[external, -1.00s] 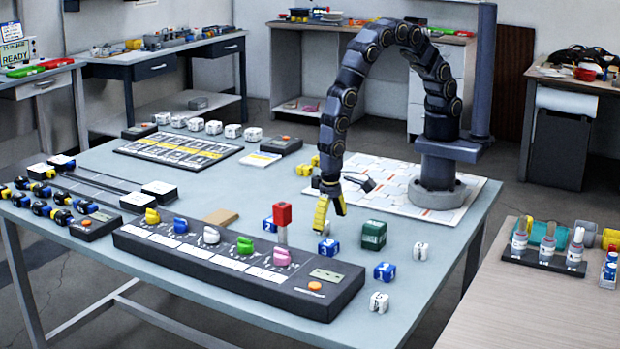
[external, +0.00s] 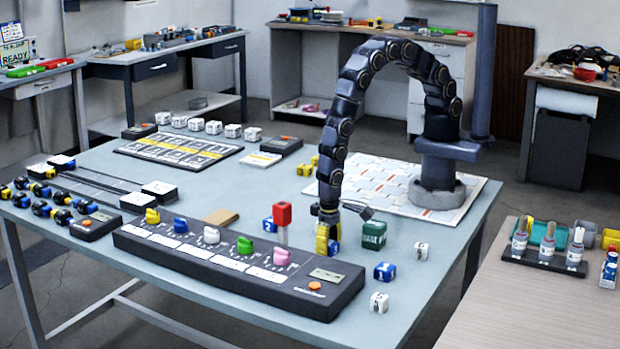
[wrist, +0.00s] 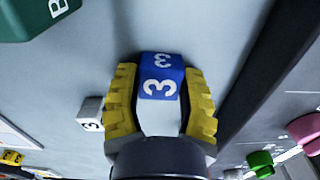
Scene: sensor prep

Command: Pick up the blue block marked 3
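The blue block marked 3 (wrist: 160,78) sits between the two yellow fingers of my gripper (wrist: 161,92) in the wrist view, with white 3s on two faces. The fingers flank it closely on both sides. Whether they press on it is unclear. In the external view my gripper (external: 328,238) points down at the table, and the blue block (external: 335,247) shows partly behind the fingers, low on the tabletop. Its mark is hard to read there.
A red block on a post (external: 282,222) and another blue block (external: 269,225) stand left of my gripper. A green block (external: 373,235) is to the right. Another blue block (external: 385,271) and white blocks (external: 379,302) lie nearer the front. A dark control panel (external: 240,265) runs along the front-left.

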